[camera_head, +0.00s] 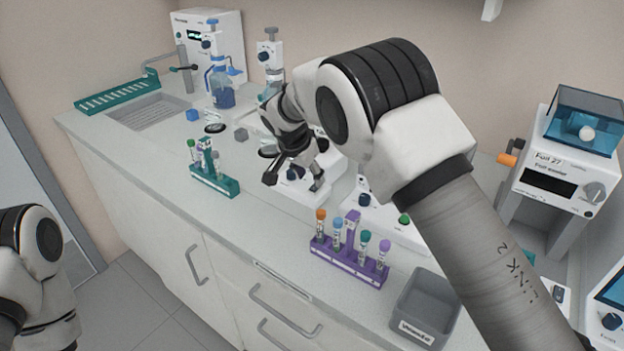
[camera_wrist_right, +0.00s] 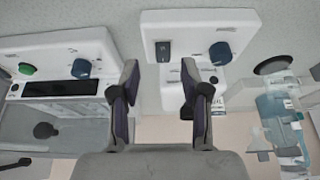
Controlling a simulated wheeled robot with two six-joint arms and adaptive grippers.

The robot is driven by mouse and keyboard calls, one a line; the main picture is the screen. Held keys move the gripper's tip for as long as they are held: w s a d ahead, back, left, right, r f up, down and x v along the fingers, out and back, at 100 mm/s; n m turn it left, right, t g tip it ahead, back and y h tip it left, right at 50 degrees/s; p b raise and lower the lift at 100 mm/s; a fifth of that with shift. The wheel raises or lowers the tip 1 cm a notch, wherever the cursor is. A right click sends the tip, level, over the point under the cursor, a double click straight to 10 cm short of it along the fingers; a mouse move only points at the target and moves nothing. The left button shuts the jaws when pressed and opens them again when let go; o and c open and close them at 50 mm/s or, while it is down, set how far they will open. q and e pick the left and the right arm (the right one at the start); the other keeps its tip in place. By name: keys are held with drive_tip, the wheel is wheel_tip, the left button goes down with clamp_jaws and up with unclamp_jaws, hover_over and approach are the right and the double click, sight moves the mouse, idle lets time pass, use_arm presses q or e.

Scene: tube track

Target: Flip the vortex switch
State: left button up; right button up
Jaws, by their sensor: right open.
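The white vortex unit (camera_head: 299,196) stands on the counter below my right gripper. In the right wrist view, its front face (camera_wrist_right: 195,28) carries a small black rocker switch (camera_wrist_right: 162,50) and a blue knob (camera_wrist_right: 220,53). My right gripper (camera_head: 294,180) is open and empty. In the wrist view its fingertips (camera_wrist_right: 159,68) lie on either side of the switch's line, with the switch just beyond the gap. I cannot tell whether they touch the unit, or which way the switch is set. My left arm shows at the lower left, with its gripper out of view.
A white device with green and blue knobs (camera_wrist_right: 65,50) stands close beside the unit. A purple tube rack (camera_head: 350,262) and grey bin (camera_head: 425,303) stand near the front edge. A green tube rack (camera_head: 214,180) stands left. Bottles (camera_head: 222,95) stand behind.

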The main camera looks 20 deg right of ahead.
sight(314, 188)
drive_tip(key=x, duration=0.4)
drive_tip(key=shift+w+d+f, duration=0.1)
drive_tip(key=shift+w+f, duration=0.15)
drive_tip(key=shift+w, duration=0.2)
drive_tip(key=shift+s+r, duration=0.3)
drive_tip(key=shift+s, duration=0.05)
drive_tip(key=shift+c, duration=1.3)
use_arm(q)
drive_tip(key=shift+w+r, duration=0.2)
drive_tip(key=shift+w, duration=0.05)
use_arm(e)
clamp_jaws()
